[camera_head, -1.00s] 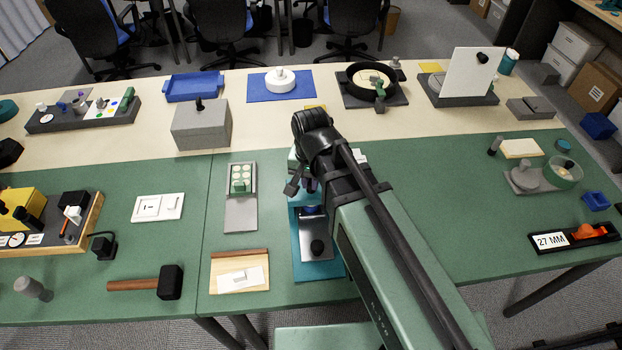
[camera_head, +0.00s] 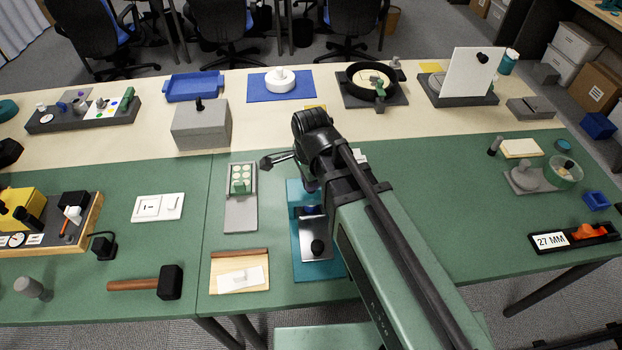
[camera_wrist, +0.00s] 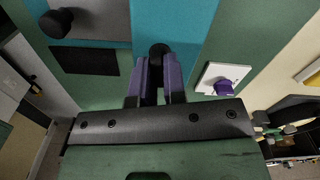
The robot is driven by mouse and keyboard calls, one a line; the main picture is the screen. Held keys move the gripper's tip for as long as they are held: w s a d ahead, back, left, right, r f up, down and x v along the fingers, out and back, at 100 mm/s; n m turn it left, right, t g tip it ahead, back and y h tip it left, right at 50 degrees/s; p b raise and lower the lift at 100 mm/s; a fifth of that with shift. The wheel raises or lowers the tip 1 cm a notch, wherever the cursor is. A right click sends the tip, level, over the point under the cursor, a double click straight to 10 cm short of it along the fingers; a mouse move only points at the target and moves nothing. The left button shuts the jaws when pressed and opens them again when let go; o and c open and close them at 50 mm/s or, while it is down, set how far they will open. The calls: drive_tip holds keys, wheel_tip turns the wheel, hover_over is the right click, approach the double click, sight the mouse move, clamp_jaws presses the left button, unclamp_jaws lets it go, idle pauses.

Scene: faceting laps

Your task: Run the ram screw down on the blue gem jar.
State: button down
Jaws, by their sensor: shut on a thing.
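The press has a teal base (camera_head: 300,262) and a bright metal plate (camera_head: 314,240) with a black knob (camera_head: 317,247); my arm hides much of it. A dark bar with a thick end (camera_head: 267,163), probably the ram screw's handle, sticks out left of my wrist. In the wrist view, my gripper's purple fingers (camera_wrist: 160,75) are shut on a black round-ended part (camera_wrist: 160,50), seemingly of this handle, over the teal base. The screw's tip and any contact with the jar are hidden.
A grey tray with a green block (camera_head: 241,186) stands close left of the press. A wooden board with a white card (camera_head: 240,278) lies front left. A white plate with a purple knob (camera_wrist: 224,87) is beside the gripper.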

drive_tip(key=m, duration=0.7)
idle(0.5)
drive_tip(key=c, duration=1.2)
unclamp_jaws()
wheel_tip(320, 180, up, 11)
drive_tip(key=p, duration=1)
drive_tip(key=shift+f+p, duration=0.1)
drive_tip(key=shift+p, duration=0.3)
